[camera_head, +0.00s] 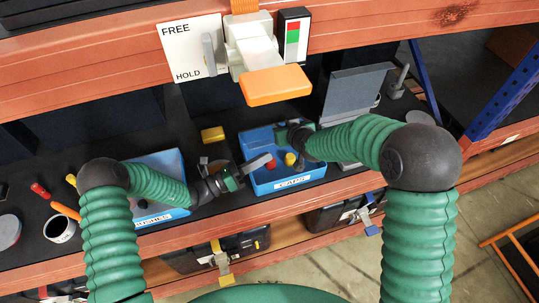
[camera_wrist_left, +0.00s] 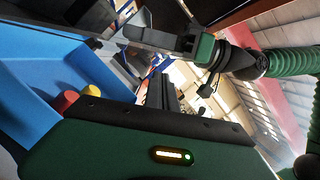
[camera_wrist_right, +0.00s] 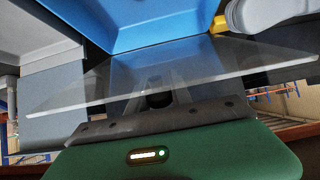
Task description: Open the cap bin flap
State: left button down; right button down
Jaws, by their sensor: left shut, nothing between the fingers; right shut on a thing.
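The blue cap bin (camera_head: 292,184), labelled CAPS, stands on the dark bench with red and yellow caps inside; its blue wall also fills the left of the left wrist view (camera_wrist_left: 25,75). A clear flat panel, which looks like the flap (camera_wrist_right: 215,78), crosses the right wrist view in front of the blue bin. My right gripper (camera_head: 282,134) is at the bin's back edge, shut on this flap; its fingers show blurred through the panel. My left gripper (camera_head: 262,161) is shut and empty at the bin's left side. The flap's outline is hard to see in the head view.
A second blue bin (camera_head: 166,212) is left of my left gripper. A yellow block (camera_head: 212,134) lies behind. A grey stand (camera_head: 350,95) is at the back right. The orange-ended lever fixture (camera_head: 277,85) hangs above from the wooden beam. A mug (camera_head: 60,229) stands far left.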

pick_arm(q)
jog(key=x, duration=0.8)
jog(key=shift+w+a+r+n, duration=0.1)
jog(key=shift+w+r+n, duration=0.3)
jog(key=shift+r, duration=0.2)
pick_arm(e)
jog(key=shift+f, duration=0.2)
pick_arm(q)
jog(key=shift+r, duration=0.1)
pick_arm(e)
jog(key=c, duration=1.1)
grip_release()
jog(key=shift+s, duration=0.1)
jog(key=shift+c, duration=0.2)
